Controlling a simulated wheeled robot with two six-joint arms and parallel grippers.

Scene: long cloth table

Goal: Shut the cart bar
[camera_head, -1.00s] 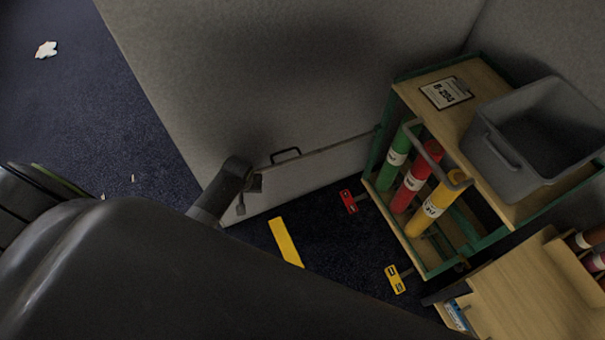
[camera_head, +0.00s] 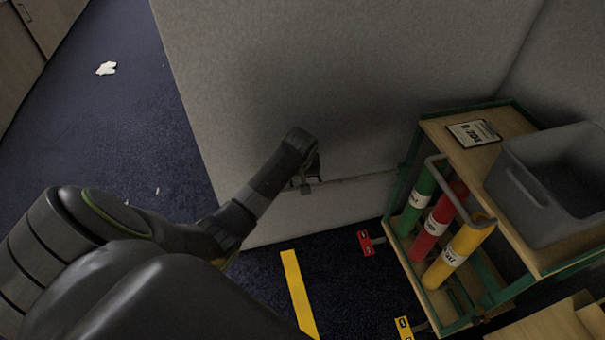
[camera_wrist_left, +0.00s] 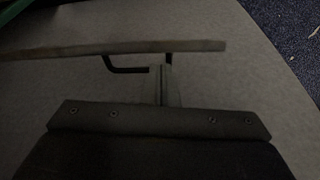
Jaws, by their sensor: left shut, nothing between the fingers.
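The cart (camera_head: 408,203) with green posts stands at the right in the head view. Its thin grey bar (camera_head: 365,177) sticks out to the left from a corner post, in front of the grey partition. In the left wrist view the bar (camera_wrist_left: 70,51) runs across the upper part, with a black bent handle (camera_wrist_left: 125,70) along it. My left gripper (camera_head: 306,183) is shut and empty at the bar's left end, hiding the handle in the head view. In the left wrist view its fingers (camera_wrist_left: 163,72) are beside the handle; I cannot tell if they touch.
Green, red and yellow cylinders (camera_head: 431,226) stand in the cart. A grey bin (camera_head: 522,193) and a clipboard (camera_head: 473,133) are on its top. A grey partition (camera_head: 300,70) stands behind the bar.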

